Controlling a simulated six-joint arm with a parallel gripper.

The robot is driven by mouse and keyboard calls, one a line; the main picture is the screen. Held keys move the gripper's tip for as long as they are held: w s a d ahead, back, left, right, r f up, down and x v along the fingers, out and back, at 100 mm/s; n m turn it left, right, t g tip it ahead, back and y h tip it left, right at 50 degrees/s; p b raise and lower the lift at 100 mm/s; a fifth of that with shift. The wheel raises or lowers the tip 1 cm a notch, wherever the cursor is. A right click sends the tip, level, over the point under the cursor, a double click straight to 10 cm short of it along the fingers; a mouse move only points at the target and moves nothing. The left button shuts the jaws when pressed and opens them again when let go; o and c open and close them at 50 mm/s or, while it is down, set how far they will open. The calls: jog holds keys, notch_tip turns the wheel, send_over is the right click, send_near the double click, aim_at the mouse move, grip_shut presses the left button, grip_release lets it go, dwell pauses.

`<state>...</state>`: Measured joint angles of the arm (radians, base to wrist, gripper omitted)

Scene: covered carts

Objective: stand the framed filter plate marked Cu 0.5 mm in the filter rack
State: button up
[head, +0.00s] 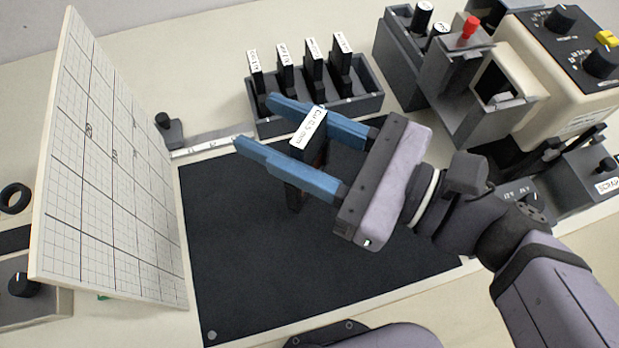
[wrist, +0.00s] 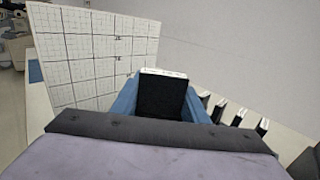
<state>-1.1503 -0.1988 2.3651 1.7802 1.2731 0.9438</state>
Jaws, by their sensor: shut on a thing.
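The framed filter plate (head: 314,153) is dark, with a white label on its top edge that reads Cu 0.5 mm. My gripper (head: 254,122) has two blue fingers shut on this plate, which stands roughly upright between them over the black mat. In the wrist view the plate (wrist: 161,98) shows as a black square with a pale top edge between the blue fingers. A grey rack (head: 322,118) behind the mat holds several dark plates with white labels, too small to read. Whether the plate's lower edge touches the mat is unclear.
A white gridded board (head: 110,170) stands at the left. The black mat (head: 235,265) is mostly clear. A beige control box (head: 560,70) with knobs and a grey holder (head: 475,100) with a red knob stand at the right. A ruler strip (head: 210,139) lies along the mat's back edge.

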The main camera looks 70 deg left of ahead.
notch_tip(320, 180, down, 10)
jog(key=b, duration=0.1)
jog(key=shift+b, duration=0.3)
dwell(0.4)
jog(key=shift+f, duration=0.2)
jog(key=o, duration=1.1)
jog(key=shift+r, duration=0.1)
